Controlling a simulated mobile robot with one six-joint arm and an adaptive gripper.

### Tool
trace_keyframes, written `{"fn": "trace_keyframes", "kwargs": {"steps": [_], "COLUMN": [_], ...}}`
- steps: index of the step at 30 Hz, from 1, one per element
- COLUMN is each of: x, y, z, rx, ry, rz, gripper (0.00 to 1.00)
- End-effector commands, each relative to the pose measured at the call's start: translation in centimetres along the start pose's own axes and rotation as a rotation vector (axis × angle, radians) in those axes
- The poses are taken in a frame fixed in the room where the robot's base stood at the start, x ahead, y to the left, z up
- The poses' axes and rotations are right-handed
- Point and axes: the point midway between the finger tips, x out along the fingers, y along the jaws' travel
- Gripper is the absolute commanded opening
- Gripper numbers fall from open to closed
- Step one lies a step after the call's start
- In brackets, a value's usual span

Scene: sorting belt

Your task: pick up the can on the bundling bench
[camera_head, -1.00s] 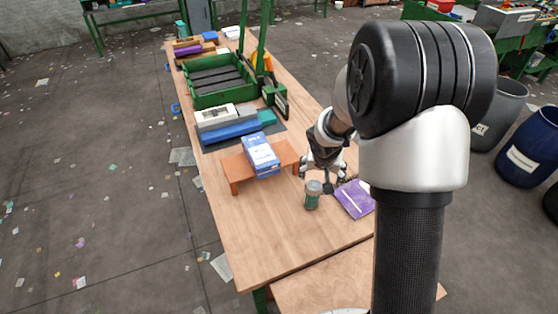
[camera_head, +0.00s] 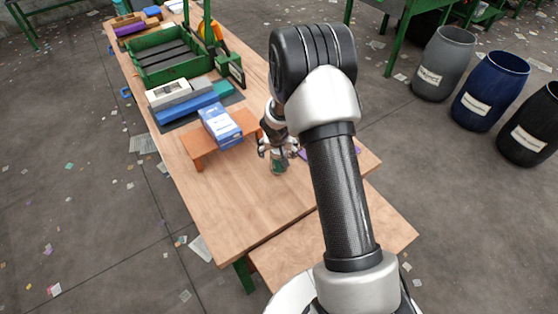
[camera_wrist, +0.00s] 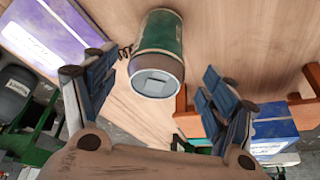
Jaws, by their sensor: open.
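The can (camera_head: 278,164) is a small green cylinder with a pale top, standing on the wooden bundling bench (camera_head: 225,205). In the wrist view the can (camera_wrist: 160,52) lies ahead of and between the two fingers, with its grey lid end facing me. My gripper (camera_head: 277,150) is right at the can in the head view and hides part of it. In the wrist view my gripper (camera_wrist: 155,85) is open, with a finger on each side and bare gaps between fingers and can. I cannot tell how deep the can sits between the fingers.
A small orange stand (camera_head: 197,149) with a blue-and-white box (camera_head: 221,126) on it is close to the can. A purple packet (camera_wrist: 50,30) lies on its other side. A green tray (camera_head: 168,55) stands farther back. The bench front is clear.

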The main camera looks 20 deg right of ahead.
Motion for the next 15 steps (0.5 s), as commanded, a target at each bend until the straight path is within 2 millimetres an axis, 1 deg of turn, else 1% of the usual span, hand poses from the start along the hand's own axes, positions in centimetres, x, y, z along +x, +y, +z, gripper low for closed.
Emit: {"fn": "trace_keyframes", "kwargs": {"steps": [3, 8, 11, 15], "x": [1.9, 4.1, 4.7, 4.8], "y": [0.3, 0.3, 0.3, 0.3], "z": [0.2, 0.1, 0.1, 0.0], "rx": [-0.001, 0.0, -0.001, -0.001], "ry": [-0.003, -0.001, -0.001, 0.0], "rz": [0.001, -0.001, -0.001, -0.001], "gripper": [0.77, 0.77, 0.77, 0.77]}}
